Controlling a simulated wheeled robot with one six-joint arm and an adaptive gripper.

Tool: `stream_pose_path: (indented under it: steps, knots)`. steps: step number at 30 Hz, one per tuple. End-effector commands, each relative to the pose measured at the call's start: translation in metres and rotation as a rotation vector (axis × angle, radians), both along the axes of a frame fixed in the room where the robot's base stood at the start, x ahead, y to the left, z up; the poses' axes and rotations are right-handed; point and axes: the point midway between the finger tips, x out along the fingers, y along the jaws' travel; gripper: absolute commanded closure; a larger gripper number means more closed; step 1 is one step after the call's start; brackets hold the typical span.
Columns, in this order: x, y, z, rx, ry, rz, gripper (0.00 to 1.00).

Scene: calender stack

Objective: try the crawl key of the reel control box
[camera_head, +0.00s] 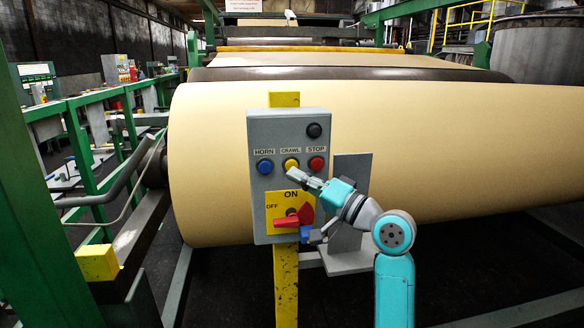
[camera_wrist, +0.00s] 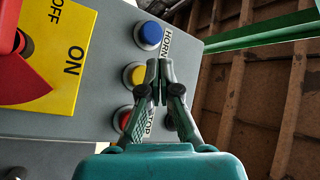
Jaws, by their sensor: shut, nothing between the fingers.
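The grey reel control box (camera_head: 258,190) stands on a yellow post in front of the paper roll. Its yellow CRAWL key (camera_head: 291,164) sits between the blue HORN key (camera_head: 265,167) and the red STOP key (camera_head: 317,164). My gripper (camera_head: 290,170) is shut and empty, its tips at the lower edge of the CRAWL key in the head view. In the wrist view the fingertips (camera_wrist: 159,64) appear beside the yellow key (camera_wrist: 134,74), partly over the CRAWL label. I cannot tell whether they touch the key.
A red rotary switch (camera_head: 293,217) on a yellow ON/OFF plate sits below the keys, close under my gripper. A black knob (camera_head: 314,130) is above STOP. The large paper roll (camera_head: 440,150) is behind the box. Green railings (camera_head: 85,165) stand at the left.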

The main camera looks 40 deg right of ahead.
Motion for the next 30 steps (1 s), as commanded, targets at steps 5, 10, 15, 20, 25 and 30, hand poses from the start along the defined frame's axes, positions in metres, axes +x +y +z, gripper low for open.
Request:
stream_pose_path:
  steps: [5,10,15,20,25,30]
  knots:
    - [0.0093,-0.0061,0.0001,-0.001,0.0,0.0,1.0]
    - [0.0117,-0.0076,0.0002,-0.001,0.0,0.0,1.0]
    - [0.0117,-0.0076,0.0001,-0.001,0.0,0.0,1.0]
    - [0.0116,-0.0076,0.0001,-0.001,0.0,0.0,1.0]
    - [0.0115,-0.0076,0.0,-0.001,0.0,0.0,1.0]
    - [0.0115,-0.0076,0.0,0.0,0.0,0.0,1.0]
